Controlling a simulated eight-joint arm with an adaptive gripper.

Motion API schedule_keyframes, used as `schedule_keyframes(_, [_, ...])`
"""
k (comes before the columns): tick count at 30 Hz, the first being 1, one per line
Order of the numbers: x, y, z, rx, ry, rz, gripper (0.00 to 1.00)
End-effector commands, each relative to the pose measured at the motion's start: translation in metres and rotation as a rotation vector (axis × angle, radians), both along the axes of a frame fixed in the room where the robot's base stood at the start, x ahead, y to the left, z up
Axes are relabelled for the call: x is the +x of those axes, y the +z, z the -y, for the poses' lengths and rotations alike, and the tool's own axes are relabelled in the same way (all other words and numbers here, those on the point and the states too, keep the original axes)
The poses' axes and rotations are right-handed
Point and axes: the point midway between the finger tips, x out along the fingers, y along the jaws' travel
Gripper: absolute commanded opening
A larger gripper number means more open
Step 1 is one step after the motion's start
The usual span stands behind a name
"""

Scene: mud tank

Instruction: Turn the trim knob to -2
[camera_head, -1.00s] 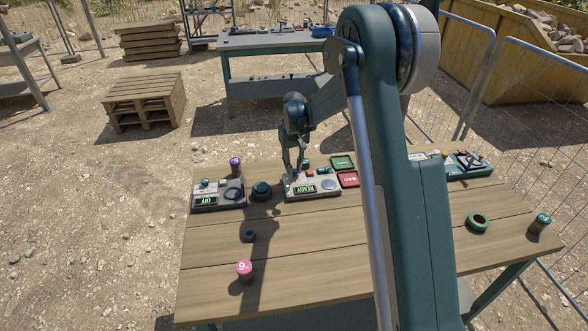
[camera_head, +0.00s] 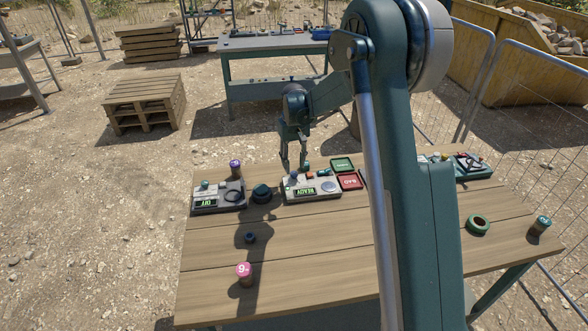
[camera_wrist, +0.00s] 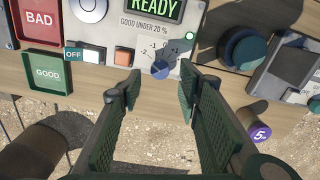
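The trim knob (camera_wrist: 160,70) is a small blue knob on the grey READY panel (camera_wrist: 110,30), with a printed scale around it showing -1, 0 and 1. Its exact pointer setting is too small to read. My gripper (camera_wrist: 162,82) is open in the wrist view, its two green padded fingers apart, with the knob framed between and just beyond the fingertips. Nothing is held. In the head view my gripper (camera_head: 295,166) points down at the far edge of the READY panel (camera_head: 325,194), near the blue knob (camera_head: 294,175). Contact with the knob cannot be told.
A large dark blue knob (camera_head: 262,193) and the OFF panel (camera_head: 220,206) stand left in the head view. Green (camera_head: 342,164) and red (camera_head: 350,182) trays lie right.

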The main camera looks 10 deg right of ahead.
Motion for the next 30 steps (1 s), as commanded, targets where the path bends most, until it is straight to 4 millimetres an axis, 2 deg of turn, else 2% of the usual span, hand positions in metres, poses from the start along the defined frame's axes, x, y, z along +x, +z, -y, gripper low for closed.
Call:
schedule_keyframes(9, [-0.001,0.051,0.000,0.000,0.000,0.000,0.34])
schedule_keyframes(15, [0.000,0.072,0.000,0.000,0.000,0.000,0.34])
schedule_keyframes(21, [0.000,0.080,0.000,0.000,0.000,0.000,0.34])
schedule_keyframes(30, [0.000,0.080,0.000,0.000,0.000,0.000,0.34])
